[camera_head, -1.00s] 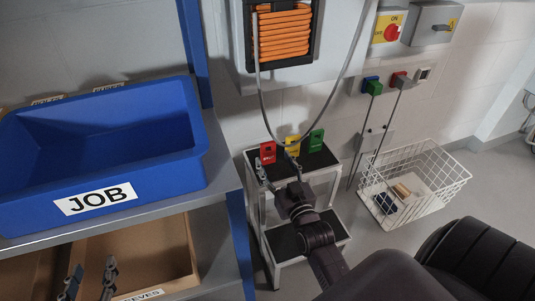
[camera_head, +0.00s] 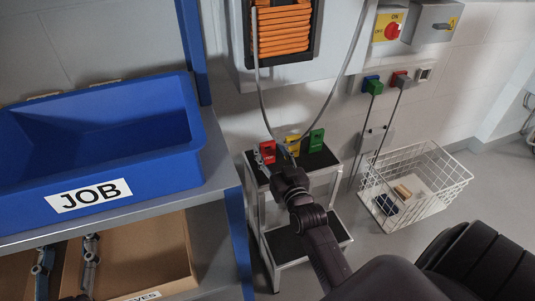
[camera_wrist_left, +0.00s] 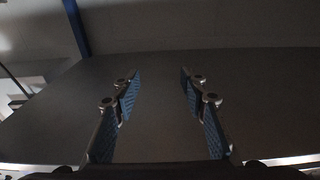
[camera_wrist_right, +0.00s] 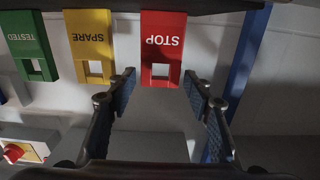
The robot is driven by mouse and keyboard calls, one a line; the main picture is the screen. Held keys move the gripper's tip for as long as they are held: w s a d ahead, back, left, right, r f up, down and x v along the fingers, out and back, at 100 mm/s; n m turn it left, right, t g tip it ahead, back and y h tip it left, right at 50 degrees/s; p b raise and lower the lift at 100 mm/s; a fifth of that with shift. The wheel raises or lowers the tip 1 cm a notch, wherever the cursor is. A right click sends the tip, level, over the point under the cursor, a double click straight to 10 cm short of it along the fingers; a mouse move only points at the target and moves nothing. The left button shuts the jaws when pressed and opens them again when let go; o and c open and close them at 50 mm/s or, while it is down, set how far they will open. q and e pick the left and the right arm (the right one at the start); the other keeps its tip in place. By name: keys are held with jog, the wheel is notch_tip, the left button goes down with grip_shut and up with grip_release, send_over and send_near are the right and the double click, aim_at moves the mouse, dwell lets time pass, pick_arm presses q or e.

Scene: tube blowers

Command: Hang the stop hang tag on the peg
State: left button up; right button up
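The red STOP hang tag (camera_head: 268,149) stands on the top step of a small step stool, left of a yellow tag and a green tag. In the right wrist view the STOP tag (camera_wrist_right: 162,42) appears upside down, with its square hole towards me. My right gripper (camera_head: 276,158) is open at the tag. In the right wrist view its fingertips (camera_wrist_right: 160,82) lie to either side of the tag's holed end, apart from it. My left gripper (camera_head: 65,245) is open and empty near the shelf; it also shows in the left wrist view (camera_wrist_left: 160,80). I cannot make out the peg.
The yellow SPARE tag (camera_wrist_right: 90,45) and green TESTED tag (camera_wrist_right: 30,45) stand close beside the red one. A blue JOB bin (camera_head: 150,165) sits on the shelf at left. A white wire basket (camera_head: 435,190) is on the floor right of the stool (camera_head: 255,185).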

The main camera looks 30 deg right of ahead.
jog(key=c, duration=0.6)
jog(key=shift+r, duration=0.1)
jog(key=shift+c, duration=0.2)
